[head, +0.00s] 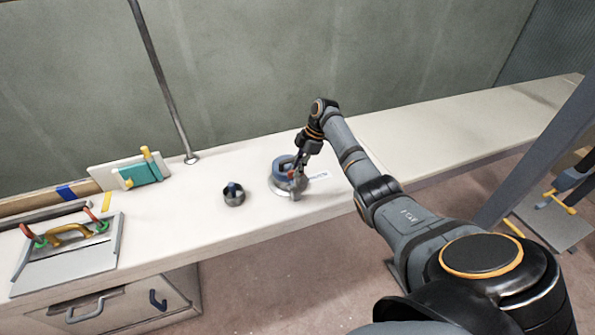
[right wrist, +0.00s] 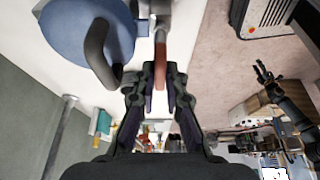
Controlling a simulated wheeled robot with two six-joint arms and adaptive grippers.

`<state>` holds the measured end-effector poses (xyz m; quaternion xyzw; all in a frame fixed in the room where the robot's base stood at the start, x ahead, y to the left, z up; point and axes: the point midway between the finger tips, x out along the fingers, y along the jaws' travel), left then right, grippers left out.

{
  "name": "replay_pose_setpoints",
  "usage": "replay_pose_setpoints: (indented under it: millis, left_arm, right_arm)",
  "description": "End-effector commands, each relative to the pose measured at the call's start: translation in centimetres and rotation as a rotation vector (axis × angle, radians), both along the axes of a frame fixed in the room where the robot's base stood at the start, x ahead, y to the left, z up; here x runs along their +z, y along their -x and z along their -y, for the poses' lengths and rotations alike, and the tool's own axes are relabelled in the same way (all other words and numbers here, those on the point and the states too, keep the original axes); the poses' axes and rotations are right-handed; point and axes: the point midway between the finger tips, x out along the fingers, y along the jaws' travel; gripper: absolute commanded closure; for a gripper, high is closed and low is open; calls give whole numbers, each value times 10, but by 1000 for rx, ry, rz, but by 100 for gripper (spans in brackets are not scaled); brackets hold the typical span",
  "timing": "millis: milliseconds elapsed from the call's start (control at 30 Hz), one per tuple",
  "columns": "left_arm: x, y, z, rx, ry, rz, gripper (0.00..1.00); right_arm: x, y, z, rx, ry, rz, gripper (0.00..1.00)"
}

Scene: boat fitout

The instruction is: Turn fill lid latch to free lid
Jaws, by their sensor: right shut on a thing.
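The fill lid (head: 281,163) is a round blue cap on a grey metal fitting on the pale counter. In the right wrist view the lid (right wrist: 62,30) is at upper left, with a dark bent handle across it. My right gripper (head: 296,170) is at the lid's right side. In the right wrist view its fingers (right wrist: 160,80) are shut on the red latch lever (right wrist: 160,48), which runs from a metal bracket beside the lid. A dark gripper, likely my left one (right wrist: 263,68), shows small at the right, its jaw state unclear.
A small dark cup-like fitting (head: 233,196) stands left of the lid. A metal plate with red and yellow handles (head: 70,250) lies at the counter's left. A thin pole (head: 163,80) rises behind. The counter to the right of my arm is clear.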

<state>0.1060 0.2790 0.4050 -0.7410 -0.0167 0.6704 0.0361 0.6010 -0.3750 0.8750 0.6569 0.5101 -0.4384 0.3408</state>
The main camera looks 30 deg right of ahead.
Motion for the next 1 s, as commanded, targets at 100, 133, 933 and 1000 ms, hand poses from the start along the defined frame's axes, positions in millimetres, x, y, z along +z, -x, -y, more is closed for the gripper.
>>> replay_pose_setpoints:
  millis: [100, 133, 933, 1000]
  left_arm:
    - [-2, 0, 0, 0, 0, 0, 60]
    - [-2, 0, 0, 0, 0, 0, 60]
    - [-2, 1, -1, 0, -1, 0, 60]
    - [-2, 1, -1, 0, -2, -1, 60]
  right_arm:
    - [-1, 0, 0, 10, 2, -2, 100]
    - [-1, 0, 1, 12, 2, -2, 100]
    - [0, 0, 0, 13, 1, -1, 66]
    - [4, 0, 2, 14, 2, 0, 66]
